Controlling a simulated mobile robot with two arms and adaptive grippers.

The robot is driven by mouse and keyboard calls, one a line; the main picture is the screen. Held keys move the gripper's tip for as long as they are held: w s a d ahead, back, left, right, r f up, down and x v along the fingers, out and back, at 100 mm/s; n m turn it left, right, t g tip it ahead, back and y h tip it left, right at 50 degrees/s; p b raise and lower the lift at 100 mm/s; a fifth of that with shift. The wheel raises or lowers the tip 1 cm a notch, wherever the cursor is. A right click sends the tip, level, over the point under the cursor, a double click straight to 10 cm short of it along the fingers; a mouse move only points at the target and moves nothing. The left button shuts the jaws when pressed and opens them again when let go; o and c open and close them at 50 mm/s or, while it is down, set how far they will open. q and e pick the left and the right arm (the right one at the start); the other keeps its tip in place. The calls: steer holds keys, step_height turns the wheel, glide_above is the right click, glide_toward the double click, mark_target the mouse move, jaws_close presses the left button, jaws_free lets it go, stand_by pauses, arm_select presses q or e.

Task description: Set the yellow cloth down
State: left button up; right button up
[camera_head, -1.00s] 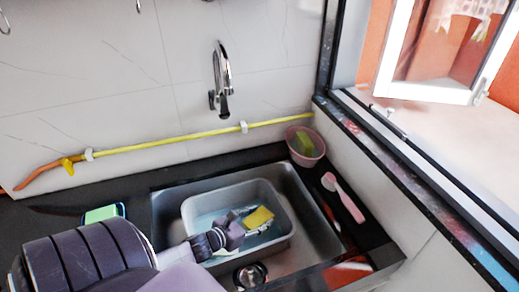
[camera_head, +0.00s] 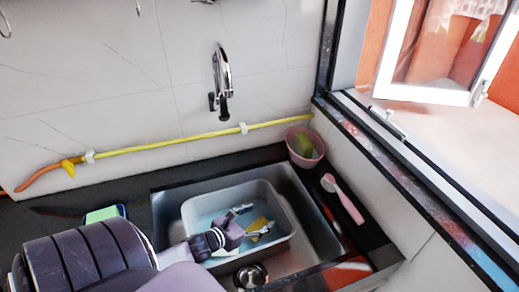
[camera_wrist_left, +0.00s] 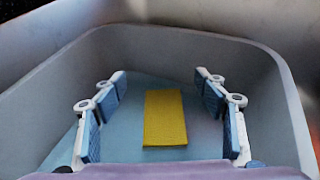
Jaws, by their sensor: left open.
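The yellow cloth (camera_head: 258,226) is a flat rectangle lying on the light blue bottom of a grey tub (camera_head: 278,205) that stands in the sink. In the left wrist view the cloth (camera_wrist_left: 165,118) lies between the spread fingers, with a gap on each side. My left gripper (camera_head: 251,223) is open over the tub, its fingers on both sides of the cloth, and partly hides it in the head view. My right gripper is not in view.
The metal sink (camera_head: 170,210) surrounds the tub, with the faucet (camera_head: 222,80) behind it. A pink bowl (camera_head: 316,158) and a pink-handled brush (camera_head: 345,200) are to the right. A green sponge (camera_head: 102,214) lies left of the sink.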

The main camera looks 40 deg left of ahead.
arm_select(q)
steer(key=p+v, duration=0.5)
steer(key=v, duration=0.6)
steer(key=shift+s, duration=0.3)
